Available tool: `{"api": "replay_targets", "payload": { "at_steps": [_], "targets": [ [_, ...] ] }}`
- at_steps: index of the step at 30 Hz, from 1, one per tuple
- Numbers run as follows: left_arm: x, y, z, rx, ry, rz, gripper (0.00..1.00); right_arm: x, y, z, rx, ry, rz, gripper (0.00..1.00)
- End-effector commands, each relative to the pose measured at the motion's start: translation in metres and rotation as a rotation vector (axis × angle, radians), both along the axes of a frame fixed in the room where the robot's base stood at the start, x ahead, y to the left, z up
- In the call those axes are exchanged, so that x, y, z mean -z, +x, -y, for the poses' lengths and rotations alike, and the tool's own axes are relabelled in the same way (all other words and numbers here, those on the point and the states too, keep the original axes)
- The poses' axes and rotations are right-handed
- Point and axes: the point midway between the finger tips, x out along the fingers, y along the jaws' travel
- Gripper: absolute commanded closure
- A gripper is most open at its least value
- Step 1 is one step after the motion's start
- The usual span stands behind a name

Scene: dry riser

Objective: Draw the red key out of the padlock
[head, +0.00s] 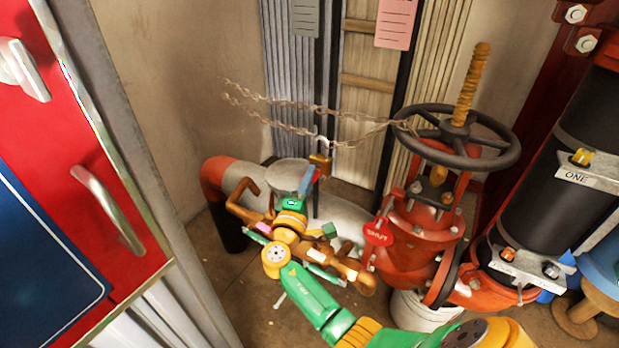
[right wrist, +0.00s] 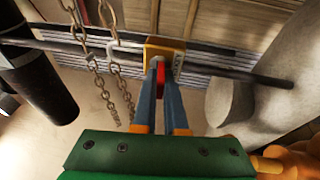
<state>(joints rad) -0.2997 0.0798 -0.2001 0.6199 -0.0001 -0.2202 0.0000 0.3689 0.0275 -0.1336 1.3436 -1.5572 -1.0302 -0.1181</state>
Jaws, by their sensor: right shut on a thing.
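The padlock (head: 320,161) is small and brass-yellow, hanging at the end of the chain in the head view. In the right wrist view the padlock (right wrist: 165,50) is ahead of my fingers, its shackle at the upper left. The red key (right wrist: 160,79) is between my fingertips, its far end against the padlock's face; how deep it sits I cannot tell. My right gripper (right wrist: 161,85), with blue-grey fingers, is shut on the red key. In the head view my right gripper (head: 307,181) reaches up to the padlock and mostly hides the key. My left gripper is not in view.
A chain (head: 285,120) runs from the padlock to the black handwheel (head: 458,137) on a red valve (head: 415,225). A red tag (head: 377,232) reads SHUT. A red cabinet door (head: 75,130) stands left.

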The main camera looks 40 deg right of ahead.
Motion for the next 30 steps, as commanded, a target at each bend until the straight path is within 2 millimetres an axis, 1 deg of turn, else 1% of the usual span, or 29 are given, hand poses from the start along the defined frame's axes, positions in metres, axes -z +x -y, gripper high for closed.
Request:
{"api": "replay_targets", "payload": {
  "at_steps": [11,30],
  "targets": [
    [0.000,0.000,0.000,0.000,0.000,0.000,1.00,0.000,-0.001,-0.002,0.000,0.001,-0.001,1.00],
    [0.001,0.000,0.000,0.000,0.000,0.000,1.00,0.001,-0.018,-0.044,-0.001,0.001,-0.001,1.00]
  ]
}}
